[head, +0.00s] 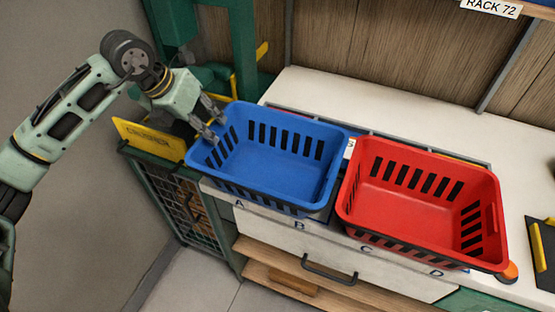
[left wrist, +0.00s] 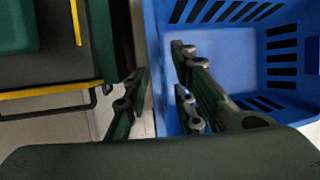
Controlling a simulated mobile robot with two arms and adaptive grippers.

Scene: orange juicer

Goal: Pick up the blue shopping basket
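The blue shopping basket (head: 285,165) stands upright and empty on the white counter, left of a red basket. My left gripper (head: 213,122) is at the blue basket's left rim, pointing down. In the left wrist view, the gripper (left wrist: 158,92) is open, with one finger outside and the other inside the left wall of the blue basket (left wrist: 225,60). A gap shows between the outer finger and the wall; whether the inner finger touches it I cannot tell. My right gripper is not in view.
The red basket (head: 410,195) stands close beside the blue one on the right. A green machine frame with a yellow sign (head: 150,138) is at the left, close to my left gripper. A drawer handle (head: 328,268) sticks out below.

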